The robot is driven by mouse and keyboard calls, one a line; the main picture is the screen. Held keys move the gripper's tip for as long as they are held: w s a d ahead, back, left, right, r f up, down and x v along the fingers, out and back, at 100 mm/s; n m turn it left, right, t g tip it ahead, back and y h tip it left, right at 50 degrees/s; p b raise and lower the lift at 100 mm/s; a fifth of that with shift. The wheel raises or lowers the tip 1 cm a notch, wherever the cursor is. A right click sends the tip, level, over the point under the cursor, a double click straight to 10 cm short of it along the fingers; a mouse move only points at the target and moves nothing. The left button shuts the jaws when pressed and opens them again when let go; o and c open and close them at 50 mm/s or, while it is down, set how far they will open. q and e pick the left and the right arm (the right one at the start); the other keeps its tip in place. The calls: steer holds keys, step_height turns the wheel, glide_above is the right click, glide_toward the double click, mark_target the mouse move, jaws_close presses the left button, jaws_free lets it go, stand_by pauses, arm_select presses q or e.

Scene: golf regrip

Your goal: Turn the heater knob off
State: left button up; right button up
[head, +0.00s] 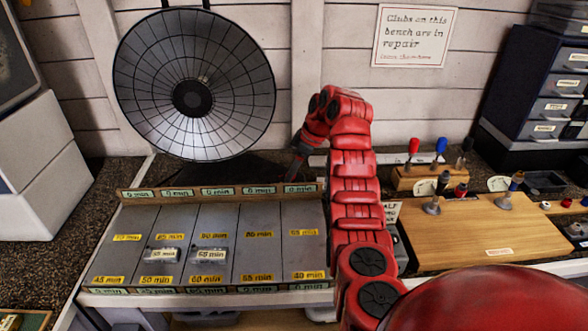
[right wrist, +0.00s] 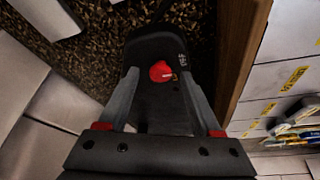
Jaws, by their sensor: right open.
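The heater (head: 194,85) is a round dish with a dark wire guard, standing at the back of the bench. Its dark base (head: 235,165) lies below the dish, partly hidden by the wooden rail of the sorting tray; the knob does not show in the head view. In the right wrist view the red knob (right wrist: 161,71) sits on the black base (right wrist: 150,50), with small pale markings beside it. My right gripper (head: 296,165) reaches down at the base's right end. Its two fingers are apart, one on each side of the knob, with gaps visible. My left gripper is not in view.
A sorting tray (head: 219,220) with minute labels lies in front of the heater and holds two small clear pieces. To the right are a wooden board (head: 480,235) and a rack of colored-handled tools (head: 430,175). Dark drawers (head: 555,90) stand at the far right.

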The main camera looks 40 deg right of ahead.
steer(key=p+v, duration=0.6)
steer(key=v, duration=1.1)
steer(key=shift+r+p, duration=0.2)
steer(key=shift+p, duration=0.2)
